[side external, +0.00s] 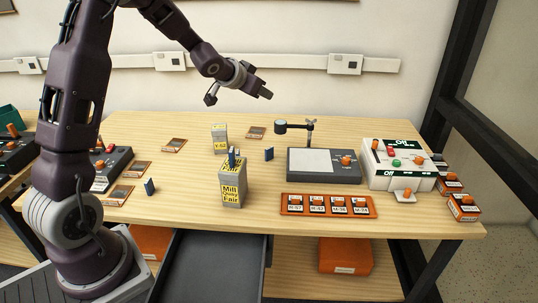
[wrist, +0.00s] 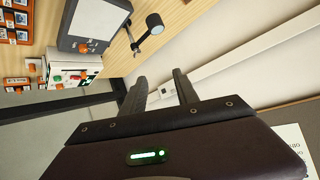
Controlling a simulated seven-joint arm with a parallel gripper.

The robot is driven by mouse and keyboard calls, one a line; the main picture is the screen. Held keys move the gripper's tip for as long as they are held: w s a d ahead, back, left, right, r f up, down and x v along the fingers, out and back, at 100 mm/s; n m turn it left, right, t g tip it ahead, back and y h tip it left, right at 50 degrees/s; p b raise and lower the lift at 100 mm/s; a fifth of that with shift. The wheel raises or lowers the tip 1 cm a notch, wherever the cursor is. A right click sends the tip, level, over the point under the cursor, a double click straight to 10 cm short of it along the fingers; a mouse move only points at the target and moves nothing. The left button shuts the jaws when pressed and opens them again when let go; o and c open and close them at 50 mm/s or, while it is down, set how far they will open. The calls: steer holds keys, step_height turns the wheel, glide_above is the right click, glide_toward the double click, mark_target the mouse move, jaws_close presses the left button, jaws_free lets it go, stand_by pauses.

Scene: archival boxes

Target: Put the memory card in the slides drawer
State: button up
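My gripper (side external: 238,96) is held high above the back of the table, and its two fingers are apart with nothing between them. It also shows in the wrist view (wrist: 159,78), open and empty. Small dark blue cards stand on the table, one at the front left (side external: 150,187) and one right of the middle (side external: 269,153). More blue pieces (side external: 233,157) stick up from a grey "Mill Dairy Fair" box (side external: 232,191). I cannot tell which is the memory card. An open grey drawer (side external: 208,268) juts out below the table's front edge; no slides label is legible on it.
A grey light panel (side external: 324,166) with a small stand lamp (side external: 281,127), an orange slide tray (side external: 328,205) and a white switch box (side external: 398,165) fill the right side. A smaller grey box (side external: 220,138) stands behind the fair box. Flat framed slides (side external: 119,195) lie at left.

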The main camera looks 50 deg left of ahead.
steer(key=t+h, duration=0.1)
steer(key=h, duration=0.1)
glide_above(266, 150)
steer(key=s, duration=0.3)
step_height(266, 150, down, 12)
steer(key=shift+m+t+h, duration=0.3)
steer(key=shift+m+h, duration=0.3)
steer(key=shift+h, duration=0.2)
steer(key=f, duration=1.2)
steer(key=shift+w+a+f, duration=0.1)
steer(key=shift+w+a, duration=0.1)
steer(key=shift+w+f, duration=0.1)
steer(key=shift+f, duration=0.25)
steer(key=x, duration=0.4)
steer(key=shift+w+f, duration=0.2)
steer(key=shift+w, duration=0.15)
jaws_close()
